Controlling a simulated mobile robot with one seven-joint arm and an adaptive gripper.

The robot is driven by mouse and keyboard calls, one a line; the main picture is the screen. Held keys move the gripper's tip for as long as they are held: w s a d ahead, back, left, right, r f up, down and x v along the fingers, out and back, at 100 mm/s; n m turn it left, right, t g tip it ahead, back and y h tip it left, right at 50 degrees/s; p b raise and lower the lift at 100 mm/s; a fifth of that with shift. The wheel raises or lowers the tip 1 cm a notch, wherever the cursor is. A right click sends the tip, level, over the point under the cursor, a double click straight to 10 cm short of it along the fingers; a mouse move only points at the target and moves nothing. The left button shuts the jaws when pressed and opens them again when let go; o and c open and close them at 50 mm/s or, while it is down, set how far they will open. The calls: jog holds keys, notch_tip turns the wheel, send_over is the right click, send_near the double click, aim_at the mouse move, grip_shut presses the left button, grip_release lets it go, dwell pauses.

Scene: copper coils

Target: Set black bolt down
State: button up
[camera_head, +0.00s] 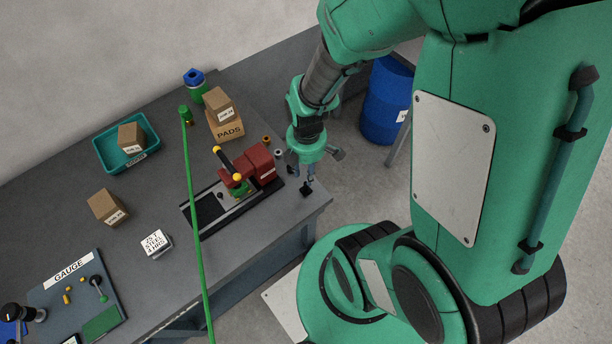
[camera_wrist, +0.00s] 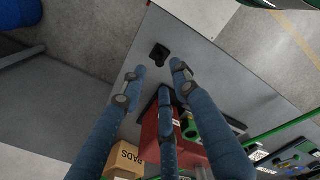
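The black bolt (camera_head: 306,189) is on the grey table's near right end, just below my gripper. In the wrist view the black bolt (camera_wrist: 159,53) shows on the bare tabletop beyond the fingertips, with a gap between them. My gripper (camera_head: 304,176) points down over the table corner. In the wrist view my gripper (camera_wrist: 158,72) has its blue-grey fingers spread, with nothing between them. The head view is too small to show the fingertips clearly.
A red vise-like fixture (camera_head: 260,167) stands left of my gripper, with a yellow-ended black handle. Small rings lie behind it. A box marked PADS (camera_head: 225,124), a teal bin (camera_head: 105,154) and a green rod (camera_head: 195,210) are farther left.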

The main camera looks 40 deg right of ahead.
jog(key=shift+r+p, duration=0.35)
jog(key=shift+r, duration=1.95)
jog(key=s+a+r+m+t, duration=0.1)
jog(key=r+m, duration=0.4)
jog(key=r, duration=0.5)
jog(key=a+r+m+t, duration=0.2)
jog(key=a+r+m, duration=0.2)
jog(key=r, duration=0.6)
jog(key=s+a+r+m+t, duration=0.1)
jog(key=a+r+m, duration=0.3)
jog(key=r, duration=0.6)
jog(key=shift+s+r+m+t, duration=0.3)
jog(key=shift+s+m+t, duration=0.05)
jog(key=shift+m+t, duration=0.45)
jog(key=shift+f, duration=0.1)
jog(key=shift+f+b, duration=0.7)
jog(key=shift+b, duration=0.05)
